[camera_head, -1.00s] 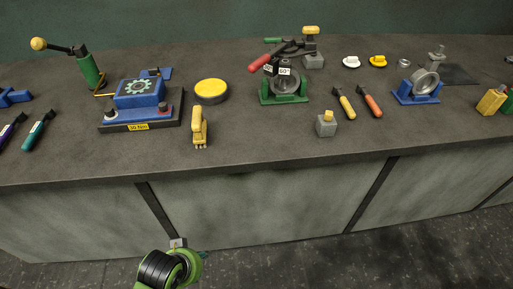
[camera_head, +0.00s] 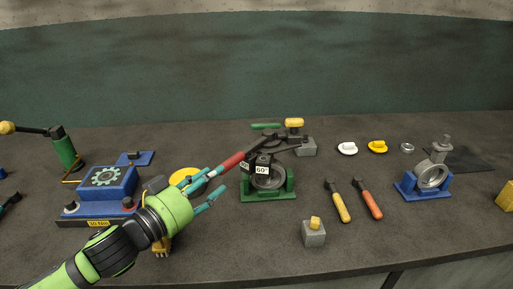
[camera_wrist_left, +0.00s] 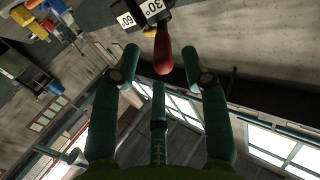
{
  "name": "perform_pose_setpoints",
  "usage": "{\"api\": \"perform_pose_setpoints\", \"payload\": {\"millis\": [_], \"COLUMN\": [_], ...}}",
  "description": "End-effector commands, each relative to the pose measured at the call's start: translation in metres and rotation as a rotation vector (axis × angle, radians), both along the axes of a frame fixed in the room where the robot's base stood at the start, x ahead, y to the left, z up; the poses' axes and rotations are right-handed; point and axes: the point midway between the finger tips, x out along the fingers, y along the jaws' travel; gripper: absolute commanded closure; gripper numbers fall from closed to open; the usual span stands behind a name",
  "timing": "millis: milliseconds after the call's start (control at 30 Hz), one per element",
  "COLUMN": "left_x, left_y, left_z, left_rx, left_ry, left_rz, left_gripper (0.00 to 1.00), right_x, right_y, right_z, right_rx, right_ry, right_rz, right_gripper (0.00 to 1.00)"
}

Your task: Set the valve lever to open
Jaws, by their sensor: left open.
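The valve (camera_head: 267,178) is a grey round body in a green stand (camera_head: 268,196), with angle labels reading 60° and 30°. Its lever has a red grip (camera_head: 232,161) that points left and toward me; the grip also shows in the left wrist view (camera_wrist_left: 163,58). My left gripper (camera_head: 221,179) has teal fingers and is open at the free end of the red grip. In the left wrist view the grip's end lies between the spread fingertips; I cannot tell whether they touch it. My right gripper is not in view.
A blue device (camera_head: 105,186) and a yellow disc (camera_head: 184,177) lie left of the valve. A grey block (camera_head: 314,235), yellow-handled tool (camera_head: 338,202) and orange-handled tool (camera_head: 368,200) lie right. A second valve stands in a blue stand (camera_head: 422,187). A green-handled tool (camera_head: 266,126) is behind.

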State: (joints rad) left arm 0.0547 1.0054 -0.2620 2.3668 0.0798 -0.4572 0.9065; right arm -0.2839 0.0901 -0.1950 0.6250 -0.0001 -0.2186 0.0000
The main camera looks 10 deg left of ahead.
Motion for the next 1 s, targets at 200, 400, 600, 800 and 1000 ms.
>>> {"api": "perform_pose_setpoints", "payload": {"millis": [200,400,600,800,1000], "left_x": [0.005,0.026,0.05,0.062,0.063], "left_y": [-0.003,-0.013,-0.025,-0.031,-0.031], "left_z": [0.005,0.007,0.006,0.004,0.002], "left_rx": [-0.005,-0.006,-0.004,-0.002,-0.001], "left_ry": [-0.009,-0.009,-0.008,-0.008,-0.006], "left_rz": [-0.008,-0.008,-0.007,-0.008,-0.008], "left_gripper": [0.55,0.55,0.55,0.55,0.55], "right_x": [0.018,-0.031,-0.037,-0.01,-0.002], "right_y": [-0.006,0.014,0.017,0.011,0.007], "right_z": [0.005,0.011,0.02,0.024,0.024], "right_rx": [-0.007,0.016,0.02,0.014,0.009], "right_ry": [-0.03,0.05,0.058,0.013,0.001], "right_rz": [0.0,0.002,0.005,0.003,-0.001], "right_gripper": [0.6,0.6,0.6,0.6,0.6]}}
